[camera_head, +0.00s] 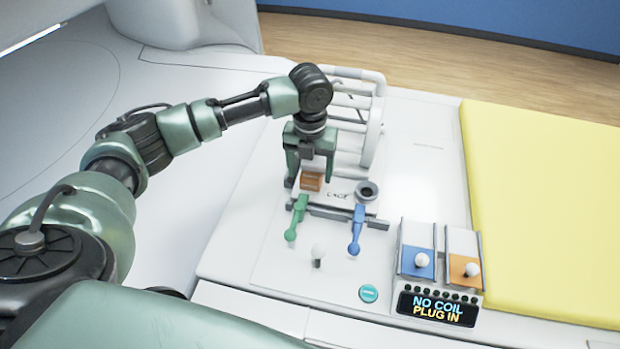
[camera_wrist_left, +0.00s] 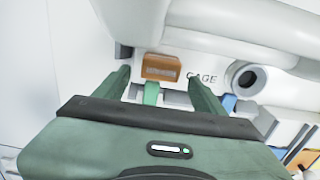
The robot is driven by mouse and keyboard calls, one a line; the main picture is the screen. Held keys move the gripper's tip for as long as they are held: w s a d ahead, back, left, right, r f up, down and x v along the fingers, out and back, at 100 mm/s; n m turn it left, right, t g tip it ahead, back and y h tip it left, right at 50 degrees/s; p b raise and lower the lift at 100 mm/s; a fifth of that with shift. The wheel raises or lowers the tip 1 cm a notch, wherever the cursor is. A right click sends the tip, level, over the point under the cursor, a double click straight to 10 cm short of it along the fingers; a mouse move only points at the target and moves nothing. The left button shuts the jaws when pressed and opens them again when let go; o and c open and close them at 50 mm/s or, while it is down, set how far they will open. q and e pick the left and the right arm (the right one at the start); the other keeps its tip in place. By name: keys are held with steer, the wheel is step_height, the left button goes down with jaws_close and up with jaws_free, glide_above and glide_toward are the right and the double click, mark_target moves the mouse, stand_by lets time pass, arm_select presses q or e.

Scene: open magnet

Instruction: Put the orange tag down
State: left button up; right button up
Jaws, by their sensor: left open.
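The orange tag (camera_head: 311,182), a small brownish-orange block, is at the "CAGE" label on the white panel. It also shows in the left wrist view (camera_wrist_left: 161,68), just beyond the fingertips and between their lines. My left gripper (camera_head: 310,175) is open above the panel, its green fingers on either side of the tag with gaps to it. In the left wrist view the open gripper (camera_wrist_left: 159,82) holds nothing. A green lever (camera_head: 297,217) begins just below the tag. Whether the tag rests on the panel or is fixed to it cannot be told.
A white tubular cage (camera_head: 372,130) stands behind the gripper. A dark ring (camera_head: 367,190) and a blue lever (camera_head: 356,229) are right of the tag. Nearer are a white knob (camera_head: 318,252), a teal button (camera_head: 369,293), blue and orange switches (camera_head: 464,270), and a "NO COIL PLUG IN" display (camera_head: 437,308).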

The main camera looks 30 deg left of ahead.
mark_target(310, 178)
arm_select(q)
step_height(310, 178, up, 9)
steer(key=b, duration=0.1)
stand_by(0.6)
